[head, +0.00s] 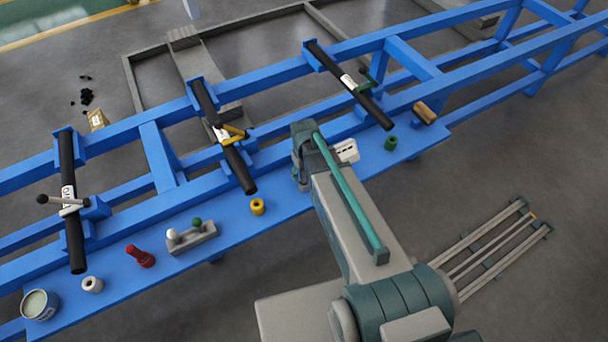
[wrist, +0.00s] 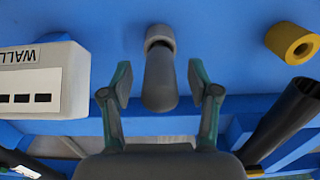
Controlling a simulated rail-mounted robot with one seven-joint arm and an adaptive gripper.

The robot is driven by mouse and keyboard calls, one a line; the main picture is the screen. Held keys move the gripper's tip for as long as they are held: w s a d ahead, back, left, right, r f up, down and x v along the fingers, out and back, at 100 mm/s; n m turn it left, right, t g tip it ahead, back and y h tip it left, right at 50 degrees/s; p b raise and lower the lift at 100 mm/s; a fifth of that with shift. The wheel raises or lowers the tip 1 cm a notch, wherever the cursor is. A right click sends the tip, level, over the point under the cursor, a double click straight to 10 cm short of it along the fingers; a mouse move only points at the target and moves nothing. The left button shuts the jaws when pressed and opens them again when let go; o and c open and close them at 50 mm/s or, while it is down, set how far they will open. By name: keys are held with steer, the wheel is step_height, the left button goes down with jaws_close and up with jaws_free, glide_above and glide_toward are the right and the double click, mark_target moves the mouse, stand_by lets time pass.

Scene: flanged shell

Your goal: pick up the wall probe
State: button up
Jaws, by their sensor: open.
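A dark grey, round-ended cylinder, which looks like the wall probe (wrist: 160,82), stands between my fingers in the wrist view. A lighter grey collar (wrist: 160,36) sits at its far end, against the blue surface. My gripper (wrist: 160,84) is open, with one green-and-grey finger on each side of the cylinder and a visible gap on both sides. A white box marked "WALL" (wrist: 42,80) is to the left; it also shows in the head view (head: 346,150). In the head view my arm hides the probe and most of the gripper.
A yellow ring (wrist: 294,43) and a black pipe (wrist: 284,120) are on the right in the wrist view. The blue bench (head: 325,180) also carries a green ring (head: 391,143), a brown roll (head: 425,112), a knobbed grey block (head: 190,237) and a red piece (head: 139,256).

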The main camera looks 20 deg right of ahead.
jaws_close()
stand_by(0.3)
